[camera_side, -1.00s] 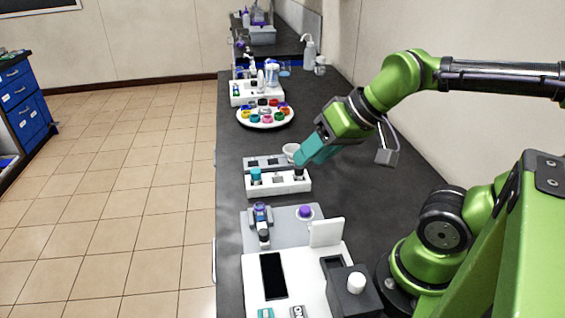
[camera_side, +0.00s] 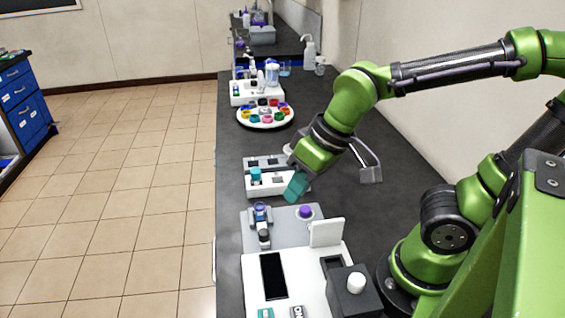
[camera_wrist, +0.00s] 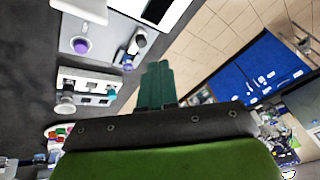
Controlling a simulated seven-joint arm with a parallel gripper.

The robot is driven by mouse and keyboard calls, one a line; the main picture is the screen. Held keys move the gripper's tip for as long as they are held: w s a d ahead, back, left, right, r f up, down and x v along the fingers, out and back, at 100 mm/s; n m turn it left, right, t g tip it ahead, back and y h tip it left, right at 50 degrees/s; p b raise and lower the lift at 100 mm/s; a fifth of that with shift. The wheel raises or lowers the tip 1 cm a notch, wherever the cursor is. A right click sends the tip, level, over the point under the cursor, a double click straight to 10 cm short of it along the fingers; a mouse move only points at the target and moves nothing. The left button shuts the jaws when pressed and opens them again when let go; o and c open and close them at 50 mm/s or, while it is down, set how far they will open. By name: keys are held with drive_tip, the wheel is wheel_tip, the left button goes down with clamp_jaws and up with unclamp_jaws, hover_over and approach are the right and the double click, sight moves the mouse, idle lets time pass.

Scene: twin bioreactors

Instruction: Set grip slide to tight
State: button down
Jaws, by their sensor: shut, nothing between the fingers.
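My gripper (camera_side: 296,188) has teal fingers, shut and empty, pointing down above the counter between the white rack and the grey plate. Its fingers also show in the wrist view (camera_wrist: 158,80), pressed together. No part is clearly readable as the grip slide, and I cannot make out a tight mark. The grey plate (camera_side: 283,230) carries a purple knob (camera_side: 305,211) and a small upright holder with a dark and white body (camera_side: 262,225). The purple knob also shows in the wrist view (camera_wrist: 80,45), beside the holder (camera_wrist: 138,42).
Behind my gripper stands a white rack (camera_side: 260,188) with a teal-capped vial (camera_side: 255,174). A round tray of coloured caps (camera_side: 265,117) is farther back. In front is a white console (camera_side: 318,285) with a dark screen (camera_side: 273,276).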

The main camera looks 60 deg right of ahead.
sight(263, 239)
drive_tip(key=a+f+n+g+h, duration=0.1)
drive_tip(key=a+f+n+h, duration=0.1)
drive_tip(key=n, duration=0.3)
drive_tip(key=a+f+n+g+h, duration=0.1)
drive_tip(key=a+f+n+h, duration=0.1)
drive_tip(key=a+f+n, duration=0.1)
drive_tip(key=s+a+f+n+h, duration=0.1)
drive_tip(key=a+f+n+h, duration=0.1)
drive_tip(key=n, duration=0.5)
drive_tip(key=shift+a+f+g+h, duration=0.2)
drive_tip(key=shift+f+g+h, duration=0.25)
drive_tip(key=shift+f, duration=0.85)
drive_tip(key=n, duration=0.1)
drive_tip(key=w+a+f+n+t+h, duration=0.1)
drive_tip(key=n, duration=0.1)
drive_tip(key=n+h, duration=0.1)
drive_tip(key=n, duration=0.1)
drive_tip(key=shift+w+a+f+t+h, duration=0.15)
drive_tip(key=shift+a+f+t+h, duration=0.1)
drive_tip(key=shift+a+t, duration=0.15)
drive_tip(key=w+n, duration=0.1)
drive_tip(key=w+r+n+t+h, duration=0.1)
drive_tip(key=n, duration=0.1)
drive_tip(key=shift+w+a+r+t, duration=0.15)
drive_tip(key=shift+w+a+t, duration=0.05)
drive_tip(key=shift+t, duration=0.05)
drive_tip(key=shift+w+d+r+n, duration=0.15)
drive_tip(key=shift+d+r+n, duration=0.1)
drive_tip(key=shift+n, duration=0.45)
drive_tip(key=x, duration=1)
